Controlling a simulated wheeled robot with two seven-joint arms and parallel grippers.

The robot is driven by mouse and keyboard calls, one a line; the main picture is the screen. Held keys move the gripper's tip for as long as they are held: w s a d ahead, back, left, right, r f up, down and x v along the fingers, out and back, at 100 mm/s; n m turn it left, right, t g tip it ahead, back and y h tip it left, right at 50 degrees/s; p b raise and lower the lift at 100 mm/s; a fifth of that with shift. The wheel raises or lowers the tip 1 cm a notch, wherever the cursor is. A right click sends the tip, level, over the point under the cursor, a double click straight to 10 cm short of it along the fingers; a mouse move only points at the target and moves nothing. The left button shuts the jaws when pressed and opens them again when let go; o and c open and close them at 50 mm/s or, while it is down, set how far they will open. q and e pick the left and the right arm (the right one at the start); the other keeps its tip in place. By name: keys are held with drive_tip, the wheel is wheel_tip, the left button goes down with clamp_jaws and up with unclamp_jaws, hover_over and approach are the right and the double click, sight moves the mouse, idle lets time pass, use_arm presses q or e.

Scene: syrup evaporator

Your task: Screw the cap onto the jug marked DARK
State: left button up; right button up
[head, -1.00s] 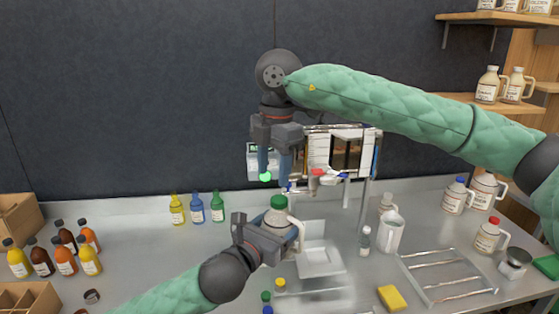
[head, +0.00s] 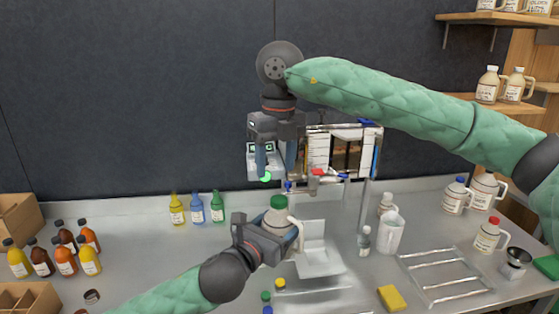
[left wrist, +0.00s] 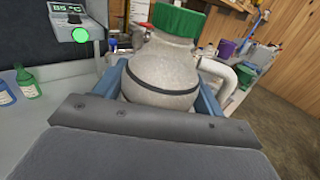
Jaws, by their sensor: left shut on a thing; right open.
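My left gripper (head: 268,239) is shut on a cream jug with a green cap (head: 279,202) on its mouth. The jug (head: 278,217) stands upright between the fingers, its handle to the right. In the left wrist view the jug (left wrist: 160,75) fills the middle between the blue fingers, with the green cap (left wrist: 178,20) on top. No label text can be read on it, so I cannot tell whether it is marked DARK. My right gripper (head: 275,160) is open and empty, pointing down above the jug, clear of the cap.
A white tray-like stand (head: 318,260) is right of the jug. A display with a green light (head: 265,176) and the evaporator (head: 340,150) stand behind. A white pitcher (head: 391,233), a wire rack (head: 445,275) and a yellow sponge (head: 391,298) lie right. Small bottles (head: 197,208) stand at the back left.

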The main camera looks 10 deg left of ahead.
sight(279, 199)
drive_tip(key=n, duration=0.5)
drive_tip(key=shift+d+r+n, duration=0.1)
drive_tip(key=shift+d+n, duration=0.05)
drive_tip(key=shift+n, duration=0.25)
drive_tip(key=n, duration=0.5)
drive_tip(key=shift+d, duration=0.1)
drive_tip(key=n, duration=0.6)
drive_tip(key=shift+d, duration=0.1)
drive_tip(key=n, duration=0.5)
drive_tip(key=shift+h, duration=0.3)
drive_tip(key=shift+f, duration=4.05)
